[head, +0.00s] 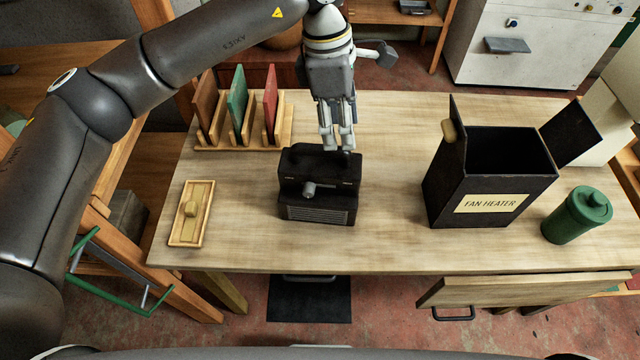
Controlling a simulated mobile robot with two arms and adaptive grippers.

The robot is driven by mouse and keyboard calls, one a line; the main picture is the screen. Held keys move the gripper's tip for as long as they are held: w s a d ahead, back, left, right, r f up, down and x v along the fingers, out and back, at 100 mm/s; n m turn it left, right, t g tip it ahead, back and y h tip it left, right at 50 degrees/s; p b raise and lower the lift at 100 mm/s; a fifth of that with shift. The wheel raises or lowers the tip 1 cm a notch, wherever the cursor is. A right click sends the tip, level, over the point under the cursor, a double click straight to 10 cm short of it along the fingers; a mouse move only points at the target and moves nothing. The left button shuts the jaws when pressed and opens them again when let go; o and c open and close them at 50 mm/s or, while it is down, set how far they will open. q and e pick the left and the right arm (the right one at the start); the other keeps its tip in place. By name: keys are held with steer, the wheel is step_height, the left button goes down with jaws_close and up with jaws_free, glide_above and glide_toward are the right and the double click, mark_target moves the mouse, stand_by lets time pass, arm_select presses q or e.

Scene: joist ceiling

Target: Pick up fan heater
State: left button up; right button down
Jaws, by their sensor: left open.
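A small black fan heater (330,204) with a grille low on its front and a grey knob or spout stands upright on the wooden table (390,235), left of the middle. My left gripper (337,146) points down just above and behind the heater's top right part. Its fingers are open, and nothing shows between them. Whether a fingertip touches the heater I cannot tell. A black open box labelled "FAN HEATER" (492,203) stands to the right with its flaps up. Its inside is dark and looks empty. My right gripper does not show.
A wooden rack (206,143) holding brown, green and red panels stands at the back left. A small wooden tray (188,232) lies at the left. A green canister (577,216) stands at the right. A drawer (530,290) juts out at the front right. Bare tabletop separates heater and box.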

mark_target(321, 146)
arm_select(q)
steer(key=shift+t+y, duration=0.4)
steer(key=shift+y, duration=0.5)
steer(key=a, duration=0.1)
steer(key=w+a, duration=0.1)
steer(key=a+r, duration=0.1)
steer(key=shift+w+a, duration=0.25)
steer(key=shift+w, duration=0.15)
step_height(321, 146, down, 5)
steer(key=shift+r+p, duration=0.15)
steer(key=shift+p, duration=0.4)
steer(key=f+p, duration=0.1)
steer(key=f, duration=0.1)
steer(key=f+p, duration=0.1)
steer(key=f, duration=0.2)
steer(key=shift+w+d+f, duration=0.15)
steer(key=shift+w+f, duration=0.05)
steer(key=shift+f, duration=0.25)
jaws_close()
steer(key=shift+r, duration=0.15)
